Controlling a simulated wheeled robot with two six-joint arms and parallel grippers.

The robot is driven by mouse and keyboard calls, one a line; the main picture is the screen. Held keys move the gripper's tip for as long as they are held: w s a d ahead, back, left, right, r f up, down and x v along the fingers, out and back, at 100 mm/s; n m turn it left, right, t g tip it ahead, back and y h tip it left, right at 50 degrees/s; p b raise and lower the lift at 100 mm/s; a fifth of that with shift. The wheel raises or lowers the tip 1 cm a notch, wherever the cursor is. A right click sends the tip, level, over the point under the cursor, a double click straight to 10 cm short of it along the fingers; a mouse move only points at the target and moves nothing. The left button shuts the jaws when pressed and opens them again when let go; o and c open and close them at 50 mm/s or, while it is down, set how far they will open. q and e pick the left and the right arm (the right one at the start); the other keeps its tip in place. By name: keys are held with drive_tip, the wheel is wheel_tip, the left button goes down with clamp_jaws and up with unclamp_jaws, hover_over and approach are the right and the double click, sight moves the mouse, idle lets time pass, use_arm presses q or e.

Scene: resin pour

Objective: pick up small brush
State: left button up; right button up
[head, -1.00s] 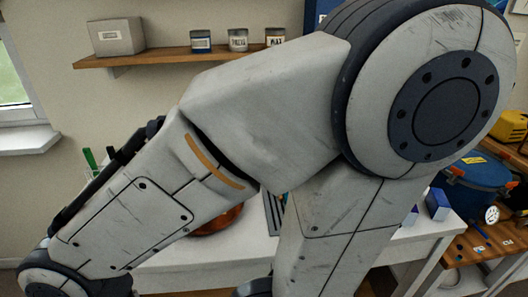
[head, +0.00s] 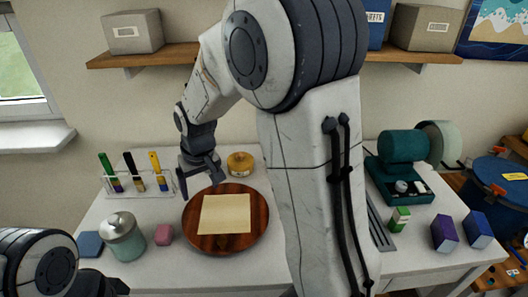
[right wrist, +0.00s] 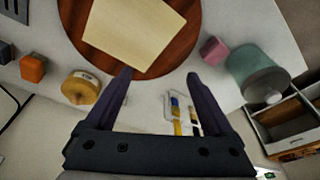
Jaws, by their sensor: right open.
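Three brushes stand upright in a clear rack (head: 142,193) at the table's left back: a green one (head: 107,167), a black one (head: 131,165) and a yellow one (head: 155,165). I cannot tell for sure which is the small brush. My right gripper (head: 200,188) is open and empty, just right of the rack and above the table. In the right wrist view, the yellow brush (right wrist: 177,120) and the black brush (right wrist: 194,125) show beyond the open fingers (right wrist: 158,76); the green one is not clear there. Only part of my left arm shows, at the lower left.
A round wooden board (head: 191,228) with a cream sheet (head: 227,214) lies in front of my right gripper. A yellow tape roll (head: 240,164), a pink block (head: 163,235) and a lidded jar (head: 122,237) stand nearby. My right arm hides the table's middle.

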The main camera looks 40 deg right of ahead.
drive_tip(key=w+d+f+m+h+p, duration=0.1)
drive_tip(key=w+d+f+m, duration=0.1)
drive_tip(key=d, duration=0.8)
drive_tip(key=w+d+f+m+p, duration=0.1)
drive_tip(key=w+d+f+m, duration=0.1)
drive_tip(key=d, duration=0.7)
drive_tip(key=w+d+f+m+t+h+p, duration=0.1)
drive_tip(key=w+d, duration=0.4)
drive_tip(key=d, duration=0.5)
drive_tip(key=shift+d+f+m+h+p, duration=0.2)
drive_tip(key=shift+f+m, duration=0.1)
drive_tip(key=shift+f, duration=0.4)
drive_tip(key=shift+d+f+m+h+p, duration=0.15)
drive_tip(key=shift+f+m, duration=0.15)
drive_tip(key=shift+f, duration=0.4)
drive_tip(key=shift+w+d+f, duration=0.1)
drive_tip(key=shift+w+f, duration=0.05)
drive_tip(key=shift+f, duration=0.35)
drive_tip(key=shift+d+f+p, duration=0.15)
drive_tip(key=shift+f+p, duration=0.2)
drive_tip(key=p+x, duration=0.1)
drive_tip(key=x, duration=0.2)
drive_tip(key=shift+d+f, duration=0.15)
drive_tip(key=shift+d, duration=0.1)
drive_tip(key=shift+w+f, duration=0.1)
drive_tip(key=shift+f, duration=0.35)
clamp_jaws()
use_arm(q)
wheel_tip(320, 180, up, 7)
